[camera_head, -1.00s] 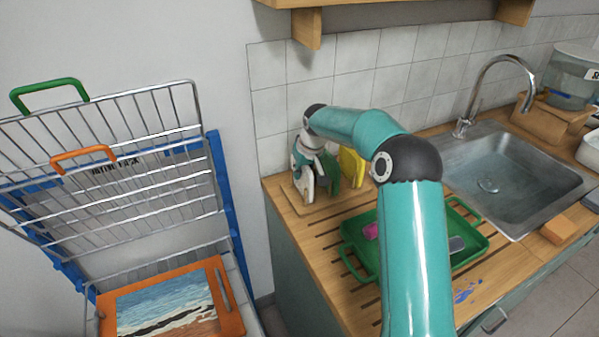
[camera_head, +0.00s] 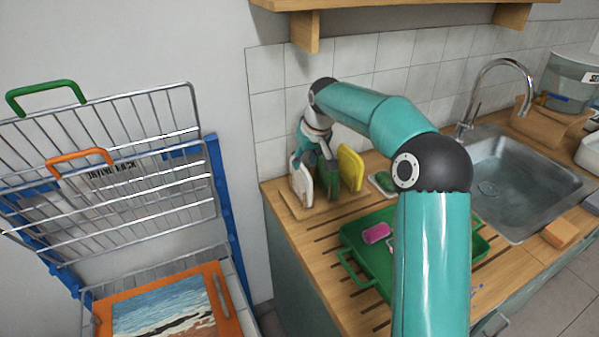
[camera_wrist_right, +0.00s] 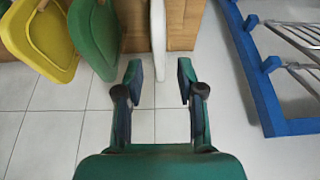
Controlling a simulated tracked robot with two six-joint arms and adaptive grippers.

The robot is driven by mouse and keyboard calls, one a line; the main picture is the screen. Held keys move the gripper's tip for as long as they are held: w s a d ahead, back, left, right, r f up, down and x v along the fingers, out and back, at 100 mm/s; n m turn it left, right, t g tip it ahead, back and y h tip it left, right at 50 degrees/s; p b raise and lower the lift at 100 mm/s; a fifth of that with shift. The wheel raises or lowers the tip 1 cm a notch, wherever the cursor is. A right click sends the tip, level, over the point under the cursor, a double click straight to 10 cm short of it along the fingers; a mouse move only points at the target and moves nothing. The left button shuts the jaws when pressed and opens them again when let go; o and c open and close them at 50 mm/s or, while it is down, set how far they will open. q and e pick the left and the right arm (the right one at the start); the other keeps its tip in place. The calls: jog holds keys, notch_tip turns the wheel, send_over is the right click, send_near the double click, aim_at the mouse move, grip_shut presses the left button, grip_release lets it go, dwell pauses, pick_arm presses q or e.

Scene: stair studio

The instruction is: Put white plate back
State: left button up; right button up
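The white plate (camera_head: 302,182) stands on edge at the left end of the wooden rack (camera_head: 327,208) on the counter. In the right wrist view the white plate (camera_wrist_right: 158,40) is seen edge-on, its near end between the fingertips with a gap on both sides. My right gripper (camera_wrist_right: 160,75) is open there and also shows in the head view (camera_head: 316,168) over the rack, partly covering the plates. A green plate (camera_wrist_right: 95,38) and a yellow plate (camera_head: 351,168) stand to the right of the white one in the head view. My left gripper is out of view.
A green tray (camera_head: 358,262) with a pink item (camera_head: 376,233) lies on the counter, partly behind my arm. A sink (camera_head: 530,185) with a tap is at the right. A wire rack (camera_head: 110,190) with blue posts stands left; a wooden shelf (camera_head: 400,4) hangs above.

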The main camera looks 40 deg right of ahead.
jog(key=shift+v, duration=2)
